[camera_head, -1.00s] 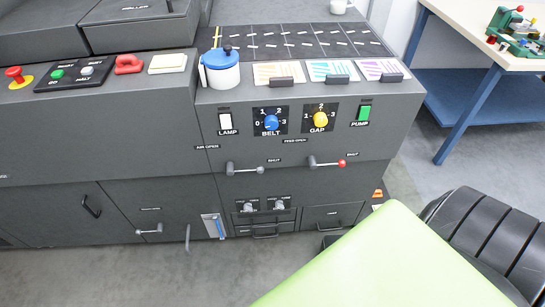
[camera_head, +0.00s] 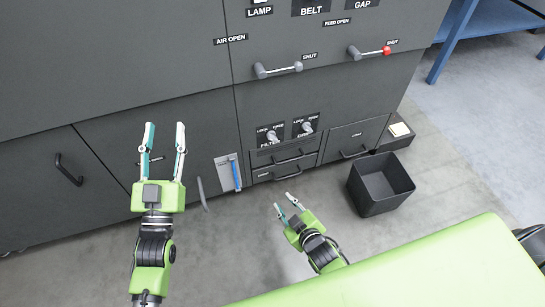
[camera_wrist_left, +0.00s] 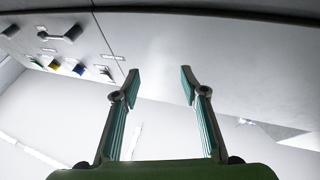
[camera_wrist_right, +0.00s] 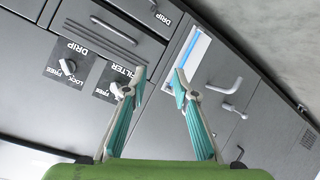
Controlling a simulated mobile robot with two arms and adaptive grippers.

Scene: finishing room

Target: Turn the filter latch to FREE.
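The filter latch (camera_head: 271,137) is a small pale knob on a dark plate marked LOCK and FREE, low on the grey machine. Its pointing direction is too small to read surely. The similar drip latch (camera_head: 306,127) is to its right. In the right wrist view the filter latch (camera_wrist_right: 117,90) is beside the left-hand finger, partly covered; the drip latch (camera_wrist_right: 68,67) is farther left. My right gripper (camera_head: 283,200) is open and empty, below the latches in the head view. My left gripper (camera_head: 165,130) is open and empty, in front of the machine to the left.
Drawers with bar handles (camera_head: 289,160) lie below the latches. A blue-striped gauge (camera_head: 236,174) and a grey lever (camera_head: 202,194) are left of them. A black open bin (camera_head: 378,184) stands on the floor at right. Lever handles (camera_head: 278,70) stick out above.

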